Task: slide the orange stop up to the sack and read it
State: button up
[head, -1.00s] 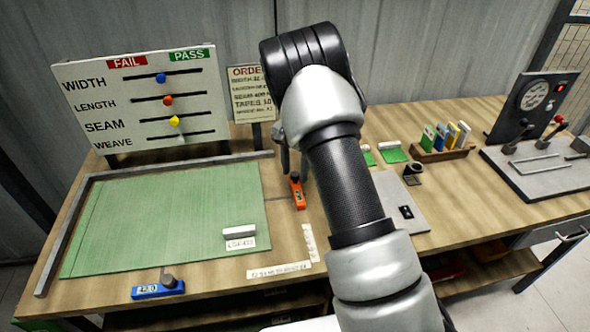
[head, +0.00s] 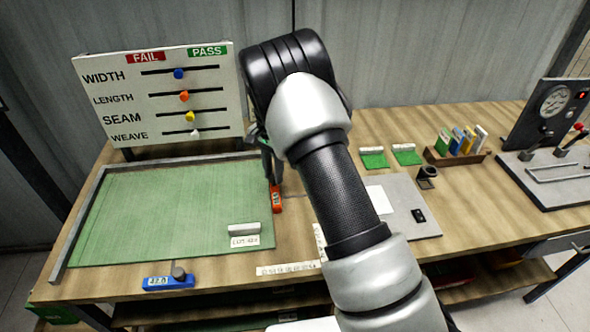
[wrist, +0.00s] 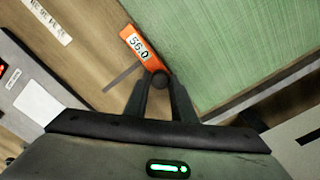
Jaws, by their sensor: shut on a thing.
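The sack (head: 150,212) is a flat green sheet lying on the bench. The orange stop (head: 276,201) stands at its right edge, touching or very nearly so. In the wrist view the orange stop (wrist: 136,43) shows a display that reads 56.0, beside the edge of the green sack (wrist: 225,40). My gripper (wrist: 160,82) is shut on the dark round knob at the stop's end. In the head view my gripper (head: 270,175) is partly hidden by my arm.
A blue stop (head: 168,282) with a small display sits at the sack's front edge. A white bar with a lot tag (head: 244,235) lies on the sack. The board with FAIL and PASS sliders (head: 160,98) stands behind. Right of my arm are a grey plate (head: 408,200) and a card rack (head: 457,155).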

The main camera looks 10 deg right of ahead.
jog(key=shift+o, duration=0.5)
jog(key=a, duration=0.3)
jog(key=shift+a+r, duration=0.1)
jog(key=shift+a, duration=0.25)
jog(key=o, duration=0.4)
jog(key=shift+a, duration=0.4)
jog(key=shift+c, duration=0.2)
jog(key=shift+a, duration=0.25)
jog(key=c, duration=0.6)
jog(key=o, duration=0.9)
jog(key=shift+d, duration=0.25)
jog(key=shift+o, duration=0.2)
jog(key=shift+d, duration=0.1)
notch_tip(320, 180, up, 17)
jog(key=shift+r, duration=0.15)
